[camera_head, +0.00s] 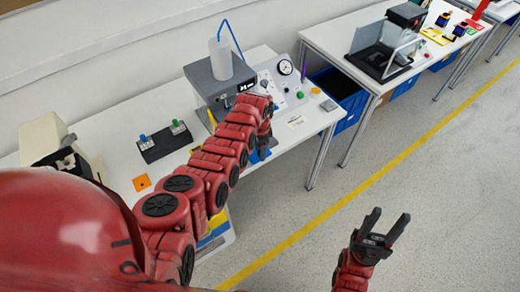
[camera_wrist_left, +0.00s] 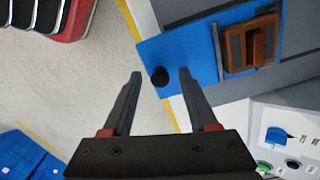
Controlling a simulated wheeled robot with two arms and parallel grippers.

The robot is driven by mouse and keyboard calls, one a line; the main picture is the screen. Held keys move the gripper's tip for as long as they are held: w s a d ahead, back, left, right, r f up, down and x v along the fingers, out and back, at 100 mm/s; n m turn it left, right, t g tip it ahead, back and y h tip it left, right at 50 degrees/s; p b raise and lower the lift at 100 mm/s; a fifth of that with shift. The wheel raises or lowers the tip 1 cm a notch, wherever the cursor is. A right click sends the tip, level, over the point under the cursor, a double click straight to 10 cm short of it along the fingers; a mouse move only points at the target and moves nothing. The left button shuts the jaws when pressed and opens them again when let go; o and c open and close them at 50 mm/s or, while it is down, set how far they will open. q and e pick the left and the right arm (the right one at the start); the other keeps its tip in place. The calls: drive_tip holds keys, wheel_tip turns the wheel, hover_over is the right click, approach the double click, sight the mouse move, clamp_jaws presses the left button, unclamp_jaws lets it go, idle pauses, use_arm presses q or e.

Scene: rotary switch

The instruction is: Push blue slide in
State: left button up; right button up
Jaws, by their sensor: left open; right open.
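The blue slide (camera_wrist_left: 205,62) sticks out of a grey housing in the left wrist view. It carries a round black knob (camera_wrist_left: 160,76) near its outer end and a brown block in a frame (camera_wrist_left: 262,45) further in. My left gripper (camera_wrist_left: 160,73) is open, with its fingertips on either side of the knob; I cannot tell whether they touch it. In the head view my left gripper (camera_head: 264,143) is beside the grey machine (camera_head: 222,84), and my arm hides most of the slide. My right gripper (camera_head: 389,215) is open and empty above the floor at the lower right.
A white panel with knobs and a gauge (camera_head: 285,67) stands right of the machine on the white table (camera_head: 322,118). A black block with blue and green switches (camera_head: 166,142) is at the left. Blue bins (camera_head: 350,98) stand under the tables. The floor at right is clear.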

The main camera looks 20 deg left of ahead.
use_arm(q)
drive_tip(key=shift+f, duration=0.1)
drive_tip(key=shift+c, duration=0.3)
clamp_jaws()
idle(1.2)
